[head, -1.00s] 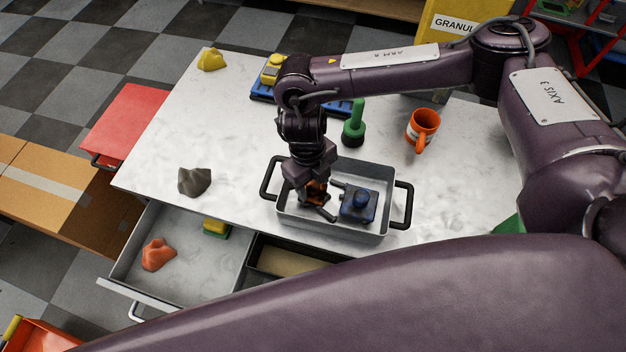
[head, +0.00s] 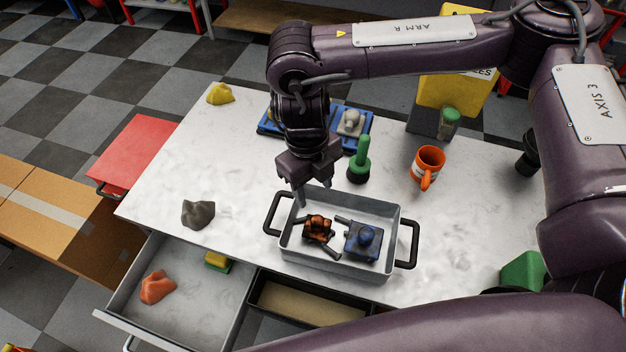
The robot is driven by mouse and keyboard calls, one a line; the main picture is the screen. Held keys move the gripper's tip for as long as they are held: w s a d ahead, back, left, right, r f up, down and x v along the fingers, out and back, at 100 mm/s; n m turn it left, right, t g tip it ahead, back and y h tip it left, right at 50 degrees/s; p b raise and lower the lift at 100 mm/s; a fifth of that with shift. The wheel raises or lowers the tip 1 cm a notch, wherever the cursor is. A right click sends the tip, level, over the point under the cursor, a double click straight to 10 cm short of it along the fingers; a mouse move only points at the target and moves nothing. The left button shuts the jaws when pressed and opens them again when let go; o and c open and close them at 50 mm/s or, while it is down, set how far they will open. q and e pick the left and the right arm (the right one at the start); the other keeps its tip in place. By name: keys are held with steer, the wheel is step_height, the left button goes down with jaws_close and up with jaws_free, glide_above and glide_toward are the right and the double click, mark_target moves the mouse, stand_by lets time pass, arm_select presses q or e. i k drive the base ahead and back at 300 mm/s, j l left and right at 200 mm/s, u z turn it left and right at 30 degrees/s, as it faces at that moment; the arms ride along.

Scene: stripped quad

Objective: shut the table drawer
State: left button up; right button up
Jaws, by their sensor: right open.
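The table drawer (head: 180,312) is pulled out from the table (head: 160,190) at the lower left. An orange-red lump (head: 157,287) and a yellow-and-green block (head: 217,262) lie in it. The drawer's front handle is only partly in view at the bottom. My right gripper (head: 312,196) is open and empty, pointing down above the far left part of a grey tray (head: 290,262), away from the drawer. In the tray lie a brown-orange object (head: 318,229) and a blue block with a round knob (head: 363,241). My left gripper is not in view.
A grey lump (head: 198,213), an orange mug (head: 427,166), a green peg-like object (head: 360,160), a yellow lump (head: 220,94) and blue trays (head: 349,124) are on the table. A dark-rimmed compartment (head: 310,302) is right of the drawer. A red box (head: 140,152) stands left.

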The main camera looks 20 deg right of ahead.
mark_target(206, 311)
steer(key=k, duration=1.5)
